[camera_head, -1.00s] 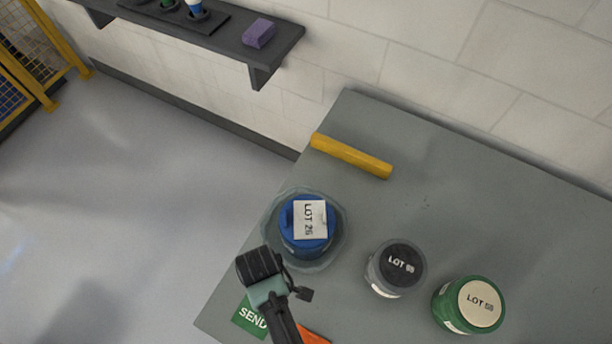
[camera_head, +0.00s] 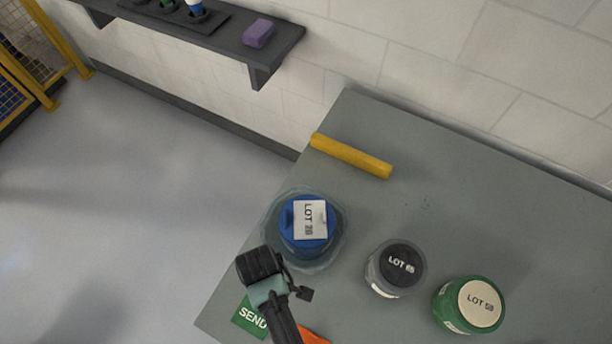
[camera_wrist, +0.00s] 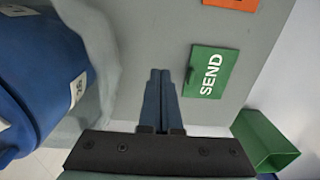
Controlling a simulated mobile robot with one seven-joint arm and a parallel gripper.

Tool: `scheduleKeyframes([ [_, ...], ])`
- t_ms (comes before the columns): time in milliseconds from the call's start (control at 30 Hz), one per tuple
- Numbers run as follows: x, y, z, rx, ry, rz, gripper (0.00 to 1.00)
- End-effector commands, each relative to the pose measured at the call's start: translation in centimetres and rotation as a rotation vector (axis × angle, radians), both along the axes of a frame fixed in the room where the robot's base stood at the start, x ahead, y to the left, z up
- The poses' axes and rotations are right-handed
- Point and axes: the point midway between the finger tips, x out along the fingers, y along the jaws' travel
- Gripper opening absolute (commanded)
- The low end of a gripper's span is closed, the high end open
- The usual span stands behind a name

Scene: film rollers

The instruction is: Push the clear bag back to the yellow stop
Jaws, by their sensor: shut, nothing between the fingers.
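The clear bag (camera_head: 337,250) stands on the grey table around a blue canister (camera_head: 293,243) with a white LOT label on top. The bag (camera_wrist: 105,75) and the blue canister (camera_wrist: 45,70) also fill the left of the wrist view. The yellow stop (camera_head: 350,156) is a bar lying near the table's back left corner, behind the bag with bare table between them. My gripper (camera_wrist: 160,75) is shut and empty, at the front side of the bag. In the head view my wrist hides the fingertips, and I cannot tell whether they touch the bag.
A grey canister with a black lid (camera_head: 397,268) and a green canister (camera_head: 468,305) stand to the right. A green SEND card (camera_head: 249,317) and an orange card (camera_head: 313,338) lie at the front. A green open box (camera_wrist: 265,140) shows beyond the table edge. A wall shelf (camera_head: 270,50) hangs behind.

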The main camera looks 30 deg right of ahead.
Motion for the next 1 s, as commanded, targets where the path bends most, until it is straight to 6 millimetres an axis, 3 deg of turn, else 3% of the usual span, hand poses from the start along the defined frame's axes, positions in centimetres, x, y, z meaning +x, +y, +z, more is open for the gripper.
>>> scheduleKeyframes([
  [1000, 2.4, -3.3, 0.0, 0.000, 0.000, -0.001, 0.00],
])
